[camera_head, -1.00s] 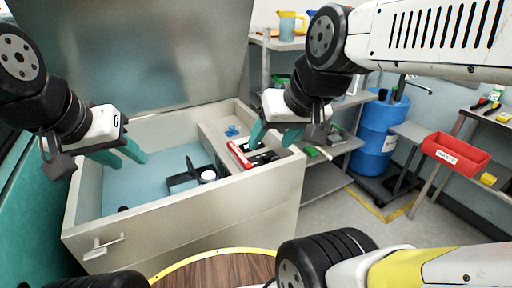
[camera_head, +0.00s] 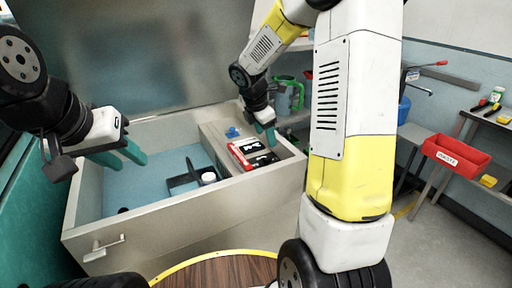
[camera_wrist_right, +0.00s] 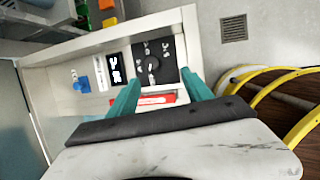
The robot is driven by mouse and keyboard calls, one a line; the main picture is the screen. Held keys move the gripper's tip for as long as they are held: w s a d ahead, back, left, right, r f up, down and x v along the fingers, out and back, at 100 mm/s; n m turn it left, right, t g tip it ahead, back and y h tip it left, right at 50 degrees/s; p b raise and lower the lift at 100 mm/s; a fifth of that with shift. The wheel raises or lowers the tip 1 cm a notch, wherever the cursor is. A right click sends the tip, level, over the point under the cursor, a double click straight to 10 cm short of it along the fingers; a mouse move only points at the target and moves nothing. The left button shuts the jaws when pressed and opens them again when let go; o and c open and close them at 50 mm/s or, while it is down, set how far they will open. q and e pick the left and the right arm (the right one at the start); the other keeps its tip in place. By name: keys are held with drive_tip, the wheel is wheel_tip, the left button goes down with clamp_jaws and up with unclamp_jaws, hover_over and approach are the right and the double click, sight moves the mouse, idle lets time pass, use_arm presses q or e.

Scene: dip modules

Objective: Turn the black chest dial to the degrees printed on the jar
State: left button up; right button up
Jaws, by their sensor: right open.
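The open chest (camera_head: 160,228) has a ledge on its right side with black panels. The black chest dial (camera_wrist_right: 152,64) seems to be the dark round part on the larger panel with white marks; its setting is too small to read. My right gripper (camera_head: 264,130) is open and empty above the back of the ledge; in the right wrist view its fingers (camera_wrist_right: 160,88) straddle the dial panel's near edge from above. My left gripper (camera_head: 130,160) is open and empty over the chest's left part. A small white-topped round item (camera_head: 208,177), possibly the jar, sits inside the chest; no print is readable.
A red block (camera_head: 238,156) and a blue knob (camera_head: 233,132) are on the ledge beside the panels. A black bracket (camera_head: 182,181) stands in the chest. A green jug (camera_head: 290,95) is behind. A red bin (camera_head: 455,155) stands at right. My right arm hides much of the middle.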

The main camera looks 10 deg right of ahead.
sight(267, 157)
drive_tip(key=w+f+n, duration=0.1)
drive_tip(key=w+f, duration=0.1)
drive_tip(key=f, duration=0.2)
drive_tip(key=w+d+f+n, duration=0.1)
drive_tip(key=w+f, duration=0.1)
drive_tip(key=f, duration=0.2)
drive_tip(key=w+d+f+n, duration=0.1)
drive_tip(key=f+n, duration=0.1)
drive_tip(key=f, duration=0.2)
drive_tip(key=shift+w+d+f, duration=0.15)
drive_tip(key=shift+w+f, duration=0.25)
clamp_jaws()
